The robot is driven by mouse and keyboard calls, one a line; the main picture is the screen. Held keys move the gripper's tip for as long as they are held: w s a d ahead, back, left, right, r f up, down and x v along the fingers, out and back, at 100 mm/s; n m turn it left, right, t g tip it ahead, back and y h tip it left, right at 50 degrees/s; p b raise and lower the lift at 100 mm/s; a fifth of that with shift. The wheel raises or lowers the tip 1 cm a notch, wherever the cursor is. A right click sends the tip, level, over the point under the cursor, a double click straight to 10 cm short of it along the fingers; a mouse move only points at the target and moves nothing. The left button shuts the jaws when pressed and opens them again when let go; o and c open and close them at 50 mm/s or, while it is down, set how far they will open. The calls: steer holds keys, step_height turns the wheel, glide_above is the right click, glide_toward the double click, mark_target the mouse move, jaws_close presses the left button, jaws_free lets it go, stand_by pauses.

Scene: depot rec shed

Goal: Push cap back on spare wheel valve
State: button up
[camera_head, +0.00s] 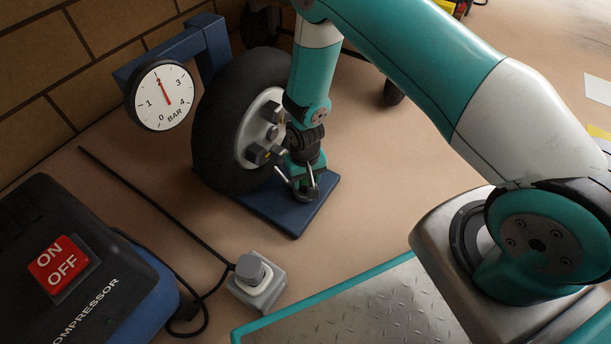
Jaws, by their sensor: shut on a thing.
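The spare wheel (215,130) stands upright in a blue stand (285,220), with a black tyre and a pale rim facing right. Dark grey blocky pieces (258,154) stick out from its hub. My gripper (306,188) is low in front of the wheel's right side, just over the stand's plate. Its jaws are shut on a small dark piece (313,191), which may be the valve cap, but it is too small to be sure. I cannot make out the valve stem, and my arm hides part of the rim. I cannot tell whether the held piece touches the wheel.
A round gauge (161,96) on the stand reads about 2 bar. A compressor (75,270) with a red ON/OFF switch (58,265) is at lower left. Its black hose runs to a grey fitting on a pale block (257,285).

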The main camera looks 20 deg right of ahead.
steer(key=shift+f+b, duration=0.7)
steer(key=shift+f, duration=0.6)
stand_by(0.6)
steer(key=shift+f, duration=0.35)
steer(key=shift+f+b, duration=0.15)
steer(key=shift+b, duration=0.25)
steer(key=o, duration=0.8)
steer(key=shift+o, duration=1)
step_height(320, 180, up, 19)
steer(key=p, duration=1.2)
